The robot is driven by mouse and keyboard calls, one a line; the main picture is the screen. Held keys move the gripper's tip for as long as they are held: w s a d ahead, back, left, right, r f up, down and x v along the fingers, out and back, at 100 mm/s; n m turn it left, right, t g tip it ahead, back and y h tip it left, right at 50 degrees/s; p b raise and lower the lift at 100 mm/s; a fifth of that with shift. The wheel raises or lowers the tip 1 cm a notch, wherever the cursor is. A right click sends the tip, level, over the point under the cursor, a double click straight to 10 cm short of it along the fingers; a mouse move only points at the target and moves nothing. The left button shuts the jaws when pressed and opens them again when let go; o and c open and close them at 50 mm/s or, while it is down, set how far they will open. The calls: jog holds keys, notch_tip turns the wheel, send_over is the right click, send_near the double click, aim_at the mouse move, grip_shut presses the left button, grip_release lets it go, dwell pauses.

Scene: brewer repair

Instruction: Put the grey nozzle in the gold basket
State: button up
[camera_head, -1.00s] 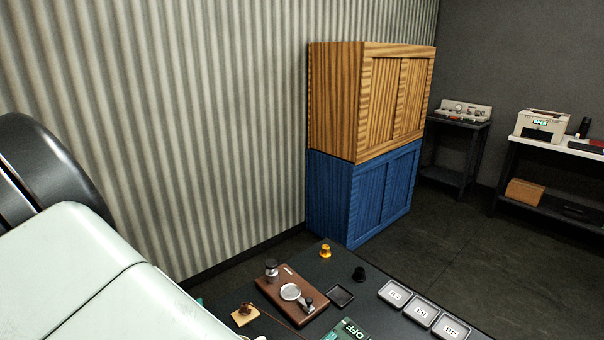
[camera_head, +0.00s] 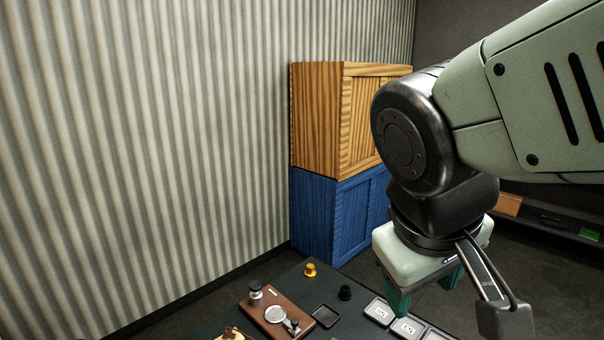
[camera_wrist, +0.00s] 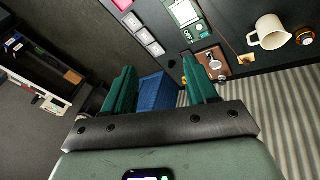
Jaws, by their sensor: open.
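My gripper (camera_head: 424,290) is open and empty, hanging above the right part of the dark table in the head view. Its two green fingers also show spread apart in the wrist view (camera_wrist: 160,66). A small gold piece (camera_head: 310,270) stands on the table near its far corner, left of my gripper. A round dark piece with a gold ring (camera_wrist: 305,36) shows at the right of the wrist view; I cannot tell if either is the gold basket. I cannot make out the grey nozzle for certain.
A brown board (camera_head: 290,330) carries a grey-and-black piece (camera_head: 255,291) and a round metal part. A white mug (camera_wrist: 270,32) shows in the wrist view. Cabinets (camera_head: 322,220) stand behind.

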jog(key=s+a+r+m+y, duration=0.1)
jog(key=s+a+r+m+t+y, duration=0.1)
jog(key=s+m, duration=0.1)
jog(key=shift+s+a+r+t, duration=0.1)
jog(key=shift+s+r+t, duration=0.1)
jog(key=shift+r+t, duration=0.15)
dwell(1.0)
